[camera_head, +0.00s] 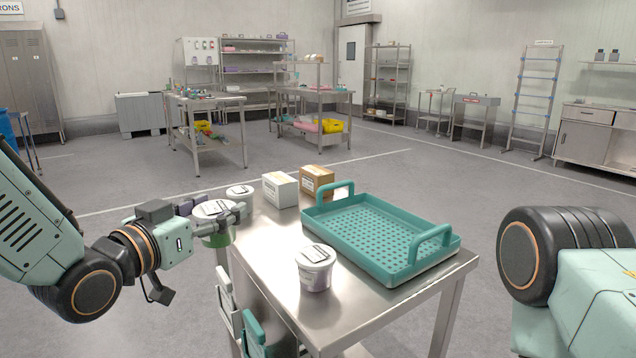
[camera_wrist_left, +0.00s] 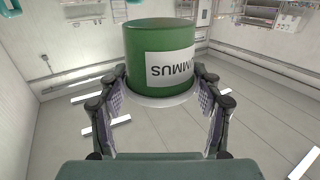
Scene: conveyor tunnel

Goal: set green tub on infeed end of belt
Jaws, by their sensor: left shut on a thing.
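The green tub (camera_head: 217,240) has a white lid and hangs at the left edge of the steel table, beside it rather than over its top. My left gripper (camera_head: 222,215) is shut on the tub, with its fingers around the sides near the lid. In the left wrist view the green tub (camera_wrist_left: 160,45) shows large between the two fingers of the left gripper (camera_wrist_left: 160,88), its printed white label upside down. Part of my right arm shows at the right of the head view, but its gripper is out of view. No belt can be made out.
The steel table (camera_head: 350,305) holds a teal perforated tray (camera_head: 385,238), a white-lidded tub (camera_head: 315,268), a white box (camera_head: 280,190) and a brown box (camera_head: 317,183). Another white lid (camera_head: 239,191) shows behind the held tub. Workbenches (camera_head: 206,104) stand farther back across open floor.

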